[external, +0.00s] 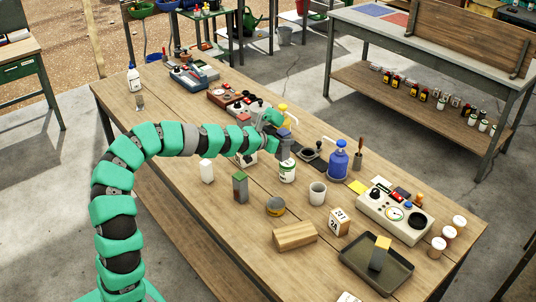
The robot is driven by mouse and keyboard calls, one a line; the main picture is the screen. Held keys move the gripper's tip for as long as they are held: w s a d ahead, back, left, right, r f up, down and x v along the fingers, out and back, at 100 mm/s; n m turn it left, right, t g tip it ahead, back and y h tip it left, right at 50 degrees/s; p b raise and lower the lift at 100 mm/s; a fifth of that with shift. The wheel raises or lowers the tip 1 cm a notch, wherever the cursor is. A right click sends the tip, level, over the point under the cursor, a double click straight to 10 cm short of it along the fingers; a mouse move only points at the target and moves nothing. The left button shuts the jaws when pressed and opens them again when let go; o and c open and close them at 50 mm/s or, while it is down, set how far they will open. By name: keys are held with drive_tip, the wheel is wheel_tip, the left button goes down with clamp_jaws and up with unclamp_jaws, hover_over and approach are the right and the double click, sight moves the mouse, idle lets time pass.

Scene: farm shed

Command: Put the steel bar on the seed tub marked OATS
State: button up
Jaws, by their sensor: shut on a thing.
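My gripper (279,134) is at the end of the green arm, over the middle of the long wooden table. It is shut on a small grey upright piece (284,150), which looks like the steel bar. The bar is right above a small white and green tub (288,172), and its lower end is at or just over the tub's top; I cannot tell whether they touch. The tub may be the one marked OATS, but its label is too small to read. The fingers are small and partly hidden by the wrist.
A wooden block (294,236) and dark tray (362,276) lie nearer the front. A meter box (375,212) is at right.

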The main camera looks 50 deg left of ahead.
drive_tip(key=shift+w+a+f+b, duration=0.2)
drive_tip(key=shift+w+f+b, duration=0.05)
drive_tip(key=shift+w+f, duration=0.65)
drive_tip(key=shift+w+a+f+b, duration=0.25)
drive_tip(key=shift+w+f, duration=0.55)
drive_tip(key=shift+f, duration=0.2)
drive_tip(key=shift+f, duration=0.1)
drive_tip(key=o, duration=1.1)
drive_tip(key=shift+d, duration=0.1)
drive_tip(key=shift+o, duration=0.2)
drive_tip(key=shift+r, duration=0.2)
drive_tip(key=v, duration=1.2)
drive_tip(key=shift+p, duration=0.45)
